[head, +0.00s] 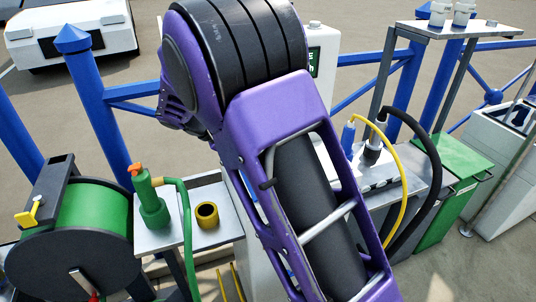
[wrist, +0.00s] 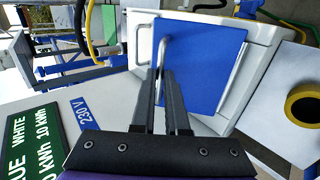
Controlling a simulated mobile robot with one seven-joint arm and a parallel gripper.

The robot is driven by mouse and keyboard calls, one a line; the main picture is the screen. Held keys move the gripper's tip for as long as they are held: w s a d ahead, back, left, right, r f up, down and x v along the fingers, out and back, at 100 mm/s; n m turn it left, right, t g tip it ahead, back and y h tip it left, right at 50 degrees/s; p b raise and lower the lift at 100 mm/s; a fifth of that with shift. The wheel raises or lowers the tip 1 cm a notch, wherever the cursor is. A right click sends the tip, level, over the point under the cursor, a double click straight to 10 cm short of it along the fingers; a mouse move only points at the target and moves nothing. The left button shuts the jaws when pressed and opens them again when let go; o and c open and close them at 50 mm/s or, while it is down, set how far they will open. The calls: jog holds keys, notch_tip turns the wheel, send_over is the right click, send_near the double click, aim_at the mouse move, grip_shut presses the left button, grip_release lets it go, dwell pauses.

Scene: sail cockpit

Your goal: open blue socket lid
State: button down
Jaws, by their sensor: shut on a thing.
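The blue socket lid (wrist: 207,68) is a flat blue panel on the front of a white housing in the wrist view. A thin silver handle (wrist: 161,48) runs along its left side. My gripper (wrist: 163,72) is shut on this handle, with its dark fingers reaching up from the bottom of the view. The fingers hide the lower left part of the lid. I cannot tell whether the lid is slightly ajar. In the head view my purple arm hides the lid and the gripper.
A white post (head: 322,45) stands behind my arm. At left are a green hose reel (head: 95,222) and a small table (head: 218,195) with a yellow ring (head: 207,214). At right, yellow (head: 402,175) and black cables hang by a green bin (head: 455,160). Blue railings run behind.

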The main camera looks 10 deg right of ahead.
jog(key=a+h, duration=0.2)
jog(key=a, duration=0.1)
jog(key=s+a+h, duration=0.1)
jog(key=shift+a+r+t, duration=0.2)
jog(key=shift+a+t, duration=0.05)
jog(key=shift+t, duration=0.05)
jog(key=shift+a+f, duration=0.1)
jog(key=shift+f, duration=0.05)
dwell(0.3)
jog(key=c, duration=0.9)
grip_release()
jog(key=p+v, duration=0.2)
jog(key=v, duration=1.5)
jog(key=shift+a+r, duration=0.1)
jog(key=shift+r, duration=0.2)
